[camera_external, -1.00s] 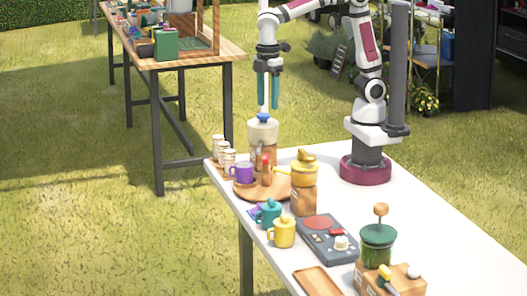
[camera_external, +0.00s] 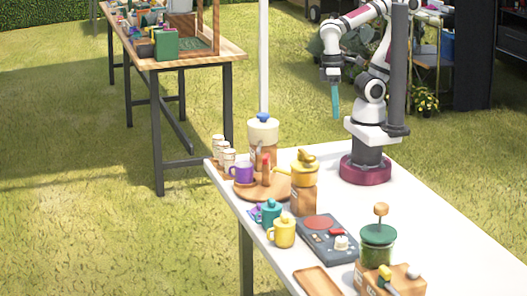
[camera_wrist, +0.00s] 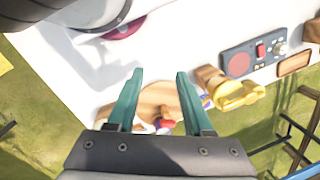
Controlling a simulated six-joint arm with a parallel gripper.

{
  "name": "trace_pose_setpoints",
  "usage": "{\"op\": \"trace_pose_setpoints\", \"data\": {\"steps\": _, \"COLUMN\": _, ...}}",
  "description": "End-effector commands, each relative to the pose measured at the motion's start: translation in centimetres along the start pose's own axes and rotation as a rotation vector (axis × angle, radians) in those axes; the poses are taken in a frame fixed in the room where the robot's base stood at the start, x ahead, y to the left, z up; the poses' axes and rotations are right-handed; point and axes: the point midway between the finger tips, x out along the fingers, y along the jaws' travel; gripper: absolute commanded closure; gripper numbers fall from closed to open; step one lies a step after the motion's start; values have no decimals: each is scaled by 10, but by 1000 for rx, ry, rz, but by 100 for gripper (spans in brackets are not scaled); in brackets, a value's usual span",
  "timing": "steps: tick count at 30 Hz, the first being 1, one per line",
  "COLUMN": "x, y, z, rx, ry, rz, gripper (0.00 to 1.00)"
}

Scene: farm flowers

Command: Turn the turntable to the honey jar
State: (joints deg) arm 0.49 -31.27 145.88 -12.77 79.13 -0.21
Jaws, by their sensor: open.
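The turntable (camera_external: 247,190) is a round wooden board at the far left end of the white table; it also shows between my fingers in the wrist view (camera_wrist: 155,97). A small bottle with a red-orange top (camera_external: 266,171) stands on it. A purple mug (camera_external: 241,173) and a tall cream-topped container with a blue knob (camera_external: 263,137) stand at its back edge; I cannot tell whether they are on it. I cannot tell which item is the honey jar. My gripper (camera_external: 336,101) is open and empty, high above the table, right of the turntable and apart from it.
A yellow-topped pot (camera_external: 304,180) stands close right of the turntable. Teal (camera_external: 270,213) and yellow mugs (camera_external: 283,232) stand in front. A dark panel (camera_external: 327,238) lies further right. White jars (camera_external: 228,158) stand behind left. The tabletop beside my base is clear.

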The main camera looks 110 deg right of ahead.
Motion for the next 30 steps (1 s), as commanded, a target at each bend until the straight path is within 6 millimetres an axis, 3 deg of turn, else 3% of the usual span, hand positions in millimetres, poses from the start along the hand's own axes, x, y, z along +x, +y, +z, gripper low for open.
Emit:
{"op": "trace_pose_setpoints", "data": {"steps": 4, "x": 0, "y": 0, "z": 0, "rx": -1, "ry": 0, "rz": 0, "gripper": 47}}
{"op": "trace_pose_setpoints", "data": {"steps": 7, "x": -9, "y": -7, "z": -17, "rx": 4, "ry": 4, "rz": 12, "gripper": 29}}
{"op": "trace_pose_setpoints", "data": {"steps": 10, "x": -31, "y": -28, "z": -76, "rx": 19, "ry": 28, "rz": 54, "gripper": 12}}
{"op": "trace_pose_setpoints", "data": {"steps": 13, "x": -42, "y": -49, "z": -138, "rx": 37, "ry": 58, "rz": 95, "gripper": 12}}
{"op": "trace_pose_setpoints", "data": {"steps": 15, "x": -44, "y": -59, "z": -170, "rx": 47, "ry": 76, "rz": 114, "gripper": 12}}
{"op": "trace_pose_setpoints", "data": {"steps": 18, "x": -41, "y": -65, "z": -192, "rx": 54, "ry": 88, "rz": 128, "gripper": 12}}
{"op": "trace_pose_setpoints", "data": {"steps": 23, "x": -14, "y": -62, "z": -195, "rx": 54, "ry": 88, "rz": 131, "gripper": 12}}
{"op": "trace_pose_setpoints", "data": {"steps": 30, "x": 58, "y": -52, "z": -201, "rx": 55, "ry": 85, "rz": 131, "gripper": 12}}
